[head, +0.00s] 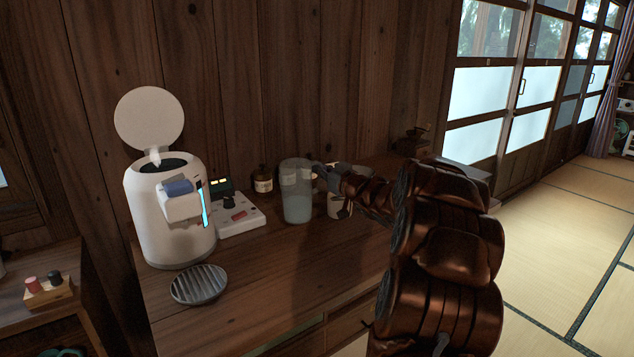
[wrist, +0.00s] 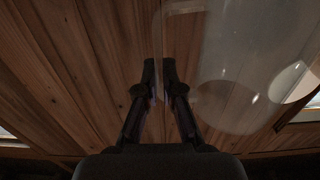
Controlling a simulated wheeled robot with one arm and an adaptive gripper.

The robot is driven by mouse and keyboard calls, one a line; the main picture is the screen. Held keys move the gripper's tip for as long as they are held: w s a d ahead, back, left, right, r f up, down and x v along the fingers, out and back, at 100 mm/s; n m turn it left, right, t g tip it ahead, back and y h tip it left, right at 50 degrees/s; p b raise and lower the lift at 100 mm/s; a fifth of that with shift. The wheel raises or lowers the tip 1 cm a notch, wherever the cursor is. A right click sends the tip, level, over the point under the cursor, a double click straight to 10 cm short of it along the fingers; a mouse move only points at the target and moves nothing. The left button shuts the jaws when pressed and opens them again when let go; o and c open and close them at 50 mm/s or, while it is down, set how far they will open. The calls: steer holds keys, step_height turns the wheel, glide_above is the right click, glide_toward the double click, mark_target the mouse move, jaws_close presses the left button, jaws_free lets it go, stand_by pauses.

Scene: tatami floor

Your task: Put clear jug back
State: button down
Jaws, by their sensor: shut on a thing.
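The clear jug (head: 297,205) is upright at the back of the wooden counter, with a pale bluish lower part. It also shows large and see-through at the right of the wrist view (wrist: 232,75). My gripper (head: 322,176) is at the jug's right side, where its handle is, and is shut on the jug. In the wrist view my gripper's fingers (wrist: 160,75) are close together beside the jug's wall. I cannot tell whether the jug's base touches the counter.
A white water boiler (head: 165,215) with its lid raised stands at the counter's left, with a round slatted drip tray (head: 199,284) before it. The front middle counter is clear.

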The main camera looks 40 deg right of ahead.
mark_target(321, 180)
steer(key=shift+w+d, duration=0.1)
steer(key=shift+w, duration=0.2)
steer(key=shift+f+b, duration=0.45)
steer(key=shift+f, duration=1.45)
steer(key=c, duration=1.3)
jaws_free()
steer(key=shift+r, duration=0.15)
steer(key=shift+s, duration=0.25)
steer(key=s, duration=1.1)
steer(key=shift+s+a+p, duration=0.3)
steer(key=shift+a+p, duration=0.05)
steer(key=shift+a, duration=0.05)
